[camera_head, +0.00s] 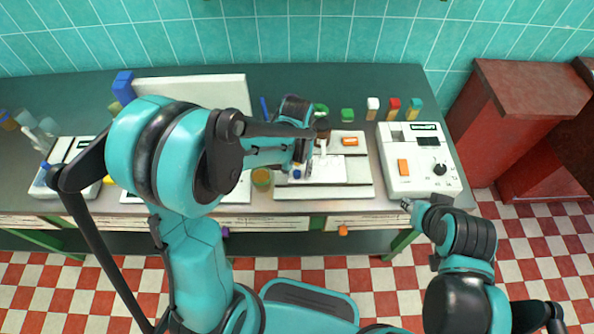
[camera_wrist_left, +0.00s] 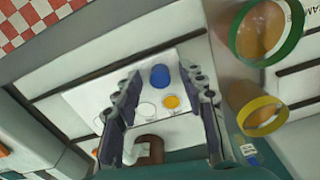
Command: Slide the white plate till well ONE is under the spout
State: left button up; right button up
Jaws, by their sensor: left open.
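The white plate (camera_head: 332,174) lies on a pale base (camera_head: 350,192) in the middle of the bench. In the left wrist view, the plate (camera_wrist_left: 88,98) carries a blue round piece (camera_wrist_left: 160,76), an orange-filled well (camera_wrist_left: 171,102) and a pale round well (camera_wrist_left: 146,109); no well numbers are readable. A brown curved part (camera_wrist_left: 151,147), possibly the spout, shows near the fingers; what lies under it is hidden. My left gripper (camera_wrist_left: 163,112) is open over the plate, its fingers either side of the wells; contact is unclear. My right gripper (camera_head: 407,204) is by the bench's front edge, too small to judge.
A white instrument with a knob (camera_head: 423,162) stands right of the base. Jars with green (camera_wrist_left: 265,32) and yellow (camera_wrist_left: 258,113) rims are beside the left gripper. A white panel (camera_head: 205,92) stands at left.

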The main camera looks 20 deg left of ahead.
aim_at(325, 176)
pick_arm(q)
grip_shut()
jog(key=d, duration=0.2)
jog(key=w+d, duration=0.1)
jog(key=d, duration=0.2)
jog(key=w+d, duration=0.1)
jog(key=d, duration=0.2)
jog(key=shift+w+b, duration=0.15)
jog(key=shift+b, duration=0.15)
grip_release()
jog(key=shift+d, duration=0.1)
